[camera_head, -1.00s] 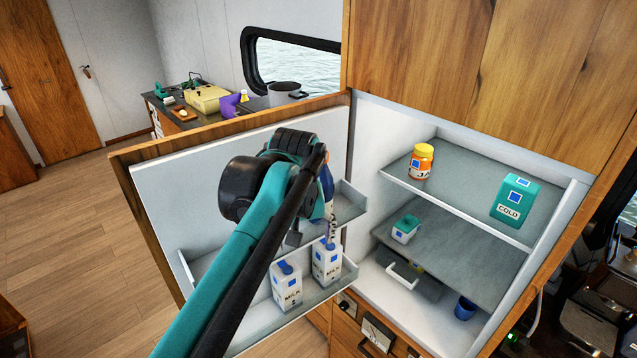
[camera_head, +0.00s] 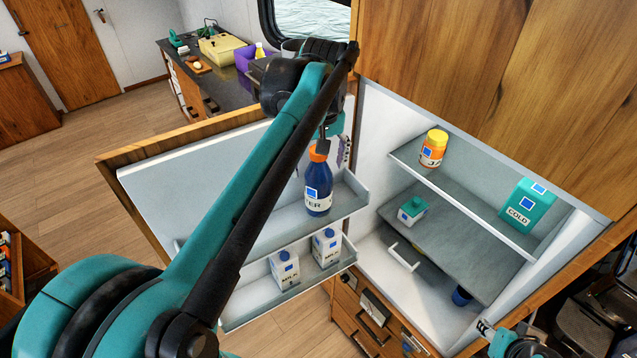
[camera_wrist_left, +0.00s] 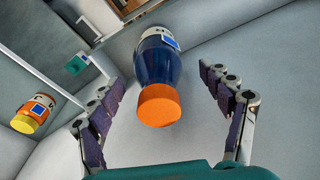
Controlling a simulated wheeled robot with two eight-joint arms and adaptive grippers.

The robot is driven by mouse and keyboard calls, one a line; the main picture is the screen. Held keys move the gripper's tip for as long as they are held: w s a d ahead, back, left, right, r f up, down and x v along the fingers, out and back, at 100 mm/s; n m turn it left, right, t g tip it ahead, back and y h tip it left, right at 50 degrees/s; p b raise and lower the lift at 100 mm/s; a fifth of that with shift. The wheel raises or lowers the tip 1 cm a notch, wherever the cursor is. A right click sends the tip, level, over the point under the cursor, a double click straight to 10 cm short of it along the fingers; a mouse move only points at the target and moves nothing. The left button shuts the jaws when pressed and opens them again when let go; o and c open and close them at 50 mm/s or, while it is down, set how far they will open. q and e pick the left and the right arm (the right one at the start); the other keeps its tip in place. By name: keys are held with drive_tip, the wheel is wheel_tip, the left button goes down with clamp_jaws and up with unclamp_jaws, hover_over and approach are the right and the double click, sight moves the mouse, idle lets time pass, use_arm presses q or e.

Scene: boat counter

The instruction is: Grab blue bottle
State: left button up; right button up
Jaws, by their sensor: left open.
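The blue bottle (camera_head: 318,190) with an orange cap stands upright on the upper rack of the open fridge door. In the left wrist view the blue bottle (camera_wrist_left: 160,68) is seen from above, cap nearest the camera, between the spread fingers. My left gripper (camera_head: 330,147) is above and close around the cap in the head view, and its fingers are partly hidden by my arm. The left wrist view shows the left gripper (camera_wrist_left: 168,110) open, with a gap on both sides of the bottle. Part of my right arm shows at the bottom right, but its fingers cannot be made out clearly.
Two milk cartons (camera_head: 285,268) stand on the lower door rack. Inside the fridge are an orange jar (camera_head: 433,148), a teal carton marked COLD (camera_head: 527,204) and a small teal-topped container (camera_head: 412,209). The fridge door's wooden edge (camera_head: 190,137) stands out to the left.

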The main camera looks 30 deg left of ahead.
use_arm(q)
drive_tip(key=f, duration=0.2)
drive_tip(key=w+f, duration=0.1)
drive_tip(key=f, duration=0.1)
drive_tip(key=shift+a+f+p, duration=0.15)
drive_tip(key=shift+f+p, duration=0.15)
drive_tip(key=shift+f, duration=0.05)
drive_tip(key=shift+s+r, duration=0.1)
drive_tip(key=shift+s, duration=0.15)
drive_tip(key=shift+c, duration=0.6)
drive_tip(key=shift+w, duration=0.1)
clamp_jaws()
